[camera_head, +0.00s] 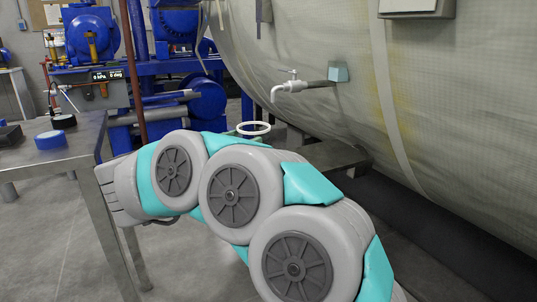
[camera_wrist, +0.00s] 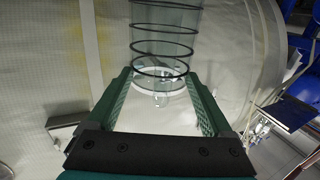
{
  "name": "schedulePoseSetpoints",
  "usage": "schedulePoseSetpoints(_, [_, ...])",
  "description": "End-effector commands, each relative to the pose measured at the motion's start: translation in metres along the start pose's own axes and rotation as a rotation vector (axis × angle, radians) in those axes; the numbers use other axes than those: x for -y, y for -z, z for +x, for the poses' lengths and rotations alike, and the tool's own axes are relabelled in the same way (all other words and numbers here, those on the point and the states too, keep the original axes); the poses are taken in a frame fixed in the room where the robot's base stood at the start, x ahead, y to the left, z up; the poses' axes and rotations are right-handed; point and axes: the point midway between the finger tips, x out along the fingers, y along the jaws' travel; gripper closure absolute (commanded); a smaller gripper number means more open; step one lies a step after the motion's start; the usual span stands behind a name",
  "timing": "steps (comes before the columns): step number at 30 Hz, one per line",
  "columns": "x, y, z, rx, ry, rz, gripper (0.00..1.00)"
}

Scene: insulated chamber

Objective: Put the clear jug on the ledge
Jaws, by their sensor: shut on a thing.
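My gripper (camera_wrist: 158,74) has two green fingers, shut on a clear jug. The clear jug (camera_wrist: 165,30) is see-through with several dark rings around it, and it extends up past the top edge of the wrist view. In the head view my arm hides my gripper and most of what it holds. A white ring (camera_head: 253,129) shows just above the arm there; I cannot tell whether it belongs to the jug. A grey metal ledge (camera_head: 340,158) juts out low beside the large tank, partly behind my arm.
The large pale tank (camera_head: 450,110) fills the right side. A white tap (camera_head: 290,86) sticks out of it. A metal table (camera_head: 75,150) at the left holds a blue roll (camera_head: 50,140) and dark items. Blue machinery (camera_head: 170,50) stands behind.

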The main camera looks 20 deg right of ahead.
Motion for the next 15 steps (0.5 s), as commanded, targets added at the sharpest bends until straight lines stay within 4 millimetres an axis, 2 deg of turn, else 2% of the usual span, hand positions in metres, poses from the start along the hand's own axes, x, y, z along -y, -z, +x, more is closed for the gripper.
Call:
schedulePoseSetpoints(9, [0.024, -0.008, 0.074, -0.003, -0.006, -0.001, 1.0])
schedulePoseSetpoints(15, [0.039, -0.012, 0.113, -0.003, -0.001, -0.002, 1.0])
